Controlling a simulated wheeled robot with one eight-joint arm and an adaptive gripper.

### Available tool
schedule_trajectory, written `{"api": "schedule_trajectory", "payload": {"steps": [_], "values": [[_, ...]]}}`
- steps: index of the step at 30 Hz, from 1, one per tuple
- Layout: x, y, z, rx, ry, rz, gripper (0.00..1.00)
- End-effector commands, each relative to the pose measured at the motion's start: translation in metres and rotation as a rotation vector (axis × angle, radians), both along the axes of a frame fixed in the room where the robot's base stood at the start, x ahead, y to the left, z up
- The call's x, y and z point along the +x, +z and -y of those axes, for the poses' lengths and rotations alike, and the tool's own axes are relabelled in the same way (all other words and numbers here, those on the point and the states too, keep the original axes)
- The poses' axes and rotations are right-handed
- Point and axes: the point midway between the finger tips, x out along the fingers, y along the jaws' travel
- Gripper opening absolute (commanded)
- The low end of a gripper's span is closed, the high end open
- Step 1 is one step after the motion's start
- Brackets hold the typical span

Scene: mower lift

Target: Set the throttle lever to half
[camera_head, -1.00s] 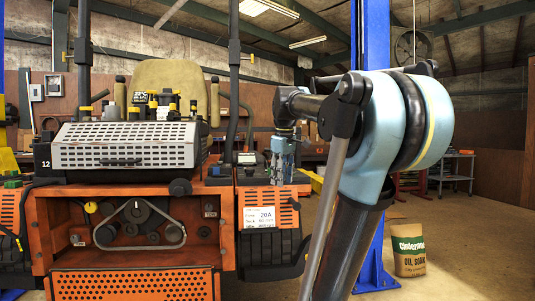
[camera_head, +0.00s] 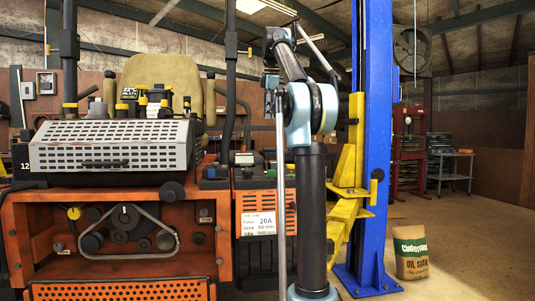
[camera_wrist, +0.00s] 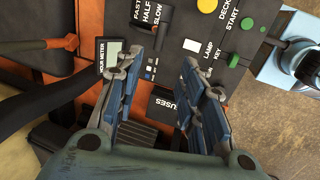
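The mower's control panel (camera_wrist: 185,28) shows in the wrist view with the printed words FAST, HALF and SLOW at its top. A black upright part, apparently the throttle lever (camera_wrist: 161,36), stands beside these words near my left fingertip; its exact setting I cannot tell. My gripper (camera_wrist: 164,60) is open, its two blue-grey fingers apart over the panel with nothing between them. In the head view my gripper (camera_head: 271,98) hangs above the right side of the orange mower (camera_head: 105,235). The lever cannot be made out there.
The panel also has an hour meter (camera_wrist: 111,51), a yellow knob (camera_wrist: 207,5), a green button (camera_wrist: 246,24) and a FUSES label (camera_wrist: 176,103). A blue lift post (camera_head: 376,130) with yellow parts stands right of my arm. Open floor lies right, past a sack (camera_head: 410,250).

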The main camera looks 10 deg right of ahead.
Motion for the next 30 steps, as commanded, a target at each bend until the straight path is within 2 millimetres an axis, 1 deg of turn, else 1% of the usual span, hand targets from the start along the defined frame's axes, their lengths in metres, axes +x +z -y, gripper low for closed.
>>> {"api": "schedule_trajectory", "payload": {"steps": [4,8,20,30], "values": [[0.003,-0.007,0.000,-0.001,0.006,0.000,0.36],[0.006,-0.021,0.000,-0.001,0.005,0.000,0.36],[0.020,-0.080,-0.002,-0.001,0.005,0.000,0.36],[0.033,-0.134,-0.002,-0.001,0.005,0.000,0.36]]}}
